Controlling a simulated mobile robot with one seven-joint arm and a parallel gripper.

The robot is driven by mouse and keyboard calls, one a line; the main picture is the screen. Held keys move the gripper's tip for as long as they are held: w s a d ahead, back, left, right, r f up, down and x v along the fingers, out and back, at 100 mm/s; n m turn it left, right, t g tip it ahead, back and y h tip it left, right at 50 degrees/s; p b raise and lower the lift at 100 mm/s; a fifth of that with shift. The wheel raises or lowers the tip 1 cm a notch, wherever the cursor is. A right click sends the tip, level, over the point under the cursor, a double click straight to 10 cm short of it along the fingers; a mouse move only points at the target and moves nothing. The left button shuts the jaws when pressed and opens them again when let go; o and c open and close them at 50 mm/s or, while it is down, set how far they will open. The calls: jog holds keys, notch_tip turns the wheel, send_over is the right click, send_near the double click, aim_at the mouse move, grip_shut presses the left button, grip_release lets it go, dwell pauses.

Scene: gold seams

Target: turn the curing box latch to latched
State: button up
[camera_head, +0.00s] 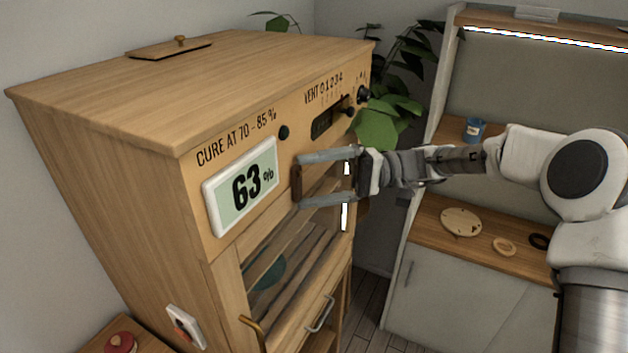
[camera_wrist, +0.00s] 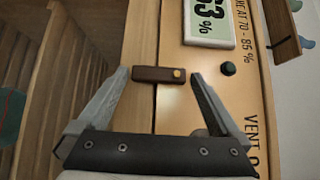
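The curing box (camera_head: 195,90) is a wooden cabinet with a slanted view of its front. Its latch (camera_head: 297,183) is a short dark brown bar, upright on the front to the right of the display. In the wrist view the latch (camera_wrist: 155,74) lies across the seam between the door frame (camera_wrist: 142,40) and the upper panel (camera_wrist: 172,45), with a brass pivot (camera_wrist: 178,73) on the panel side. My gripper (camera_head: 300,180) is open, with one finger above and one below the latch. In the wrist view the fingertips (camera_wrist: 160,76) are apart on either side of the latch, with small gaps.
A display (camera_head: 242,186) reads 63%. A round dark knob (camera_head: 284,132) and vent controls (camera_head: 328,118) are nearby on the panel. A metal handle (camera_head: 321,314) is lower on the front. A plant (camera_head: 385,115) and a shelf unit (camera_head: 440,260) stand behind.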

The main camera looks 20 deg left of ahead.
jog(key=shift+w, duration=0.1)
jog(key=b+v, duration=0.2)
jog(key=v, duration=1.5)
jog(key=shift+b, duration=0.35)
jog(key=s+m+t+h, duration=0.4)
jog(key=s+t+h, duration=0.25)
jog(key=s, duration=0.35)
jog(key=s+d+f+m+t+h, duration=0.1)
jog(key=s+d+m+t+h, duration=0.1)
jog(key=s+d+t, duration=0.3)
jog(key=s+d+f+m+t+h, duration=0.1)
jog(key=s+d+t+h, duration=0.4)
jog(key=s+d, duration=0.7)
jog(key=d+f, duration=0.1)
jog(key=d, duration=0.3)
jog(key=shift+d+f+m+t, duration=0.25)
jog(key=shift+d+m+t, duration=0.1)
jog(key=shift+d+m, duration=0.05)
